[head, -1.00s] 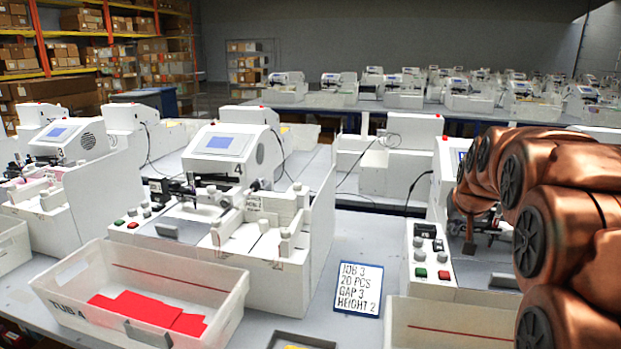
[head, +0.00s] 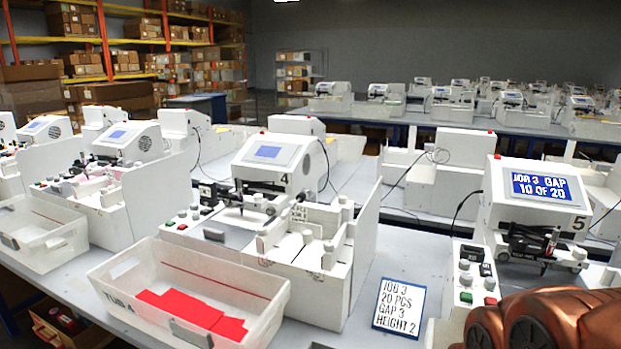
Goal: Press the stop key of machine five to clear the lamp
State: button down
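Machine five (head: 533,200) is a white plotter at the right, marked 5. Its blue screen (head: 541,188) reads "JOB 3 GAP 10 OF 20". A small red lamp (head: 497,157) shows on its top edge. On its left front panel sit a green key (head: 466,297) and a red key (head: 490,301), with grey knobs and black switches above them. Its pen carriage (head: 530,243) is below the screen. My copper arm fills the lower right corner and hides the machine's lower front. My gripper is out of view.
Machine four (head: 265,165) stands left of machine five, with a white tub (head: 125,312) holding red sheets before it. A job card (head: 399,305) reading "JOB 3, 20 PCS, GAP 3, HEIGHT 2" stands between them. More machines line the back table.

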aim_at(489, 301)
jog(key=k, duration=0.5)
jog(key=u, duration=1.6)
jog(key=i, duration=1.05)
jog(key=z, duration=2.85)
